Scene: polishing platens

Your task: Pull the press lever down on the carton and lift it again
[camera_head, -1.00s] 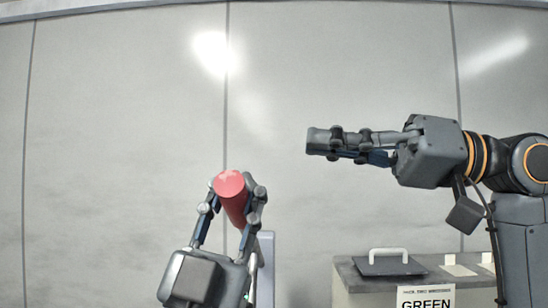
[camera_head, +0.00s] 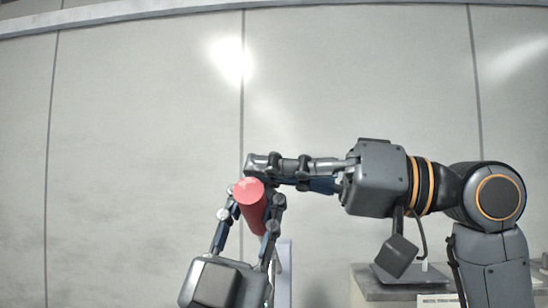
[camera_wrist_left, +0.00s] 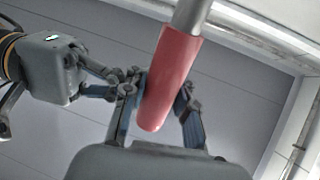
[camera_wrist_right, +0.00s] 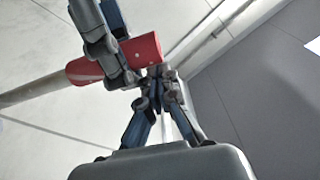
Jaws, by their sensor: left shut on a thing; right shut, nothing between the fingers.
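The press lever's red grip (camera_head: 251,200) stands up in the middle of the head view. In the left wrist view the grip (camera_wrist_left: 168,80) sits on a grey rod (camera_wrist_left: 191,16). My left gripper (camera_head: 254,212) is shut on the grip, one finger on each side. My right gripper (camera_head: 256,163) is shut and empty, lying level just above and behind the grip in the head view. In the right wrist view its fingertips (camera_wrist_right: 155,74) are close beside the grip (camera_wrist_right: 120,62); I cannot tell if they touch. The carton is not in view.
A pale upright post (camera_head: 284,272) stands just right of my left gripper. A pale panelled wall (camera_head: 130,150) fills the background. The space at left looks clear.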

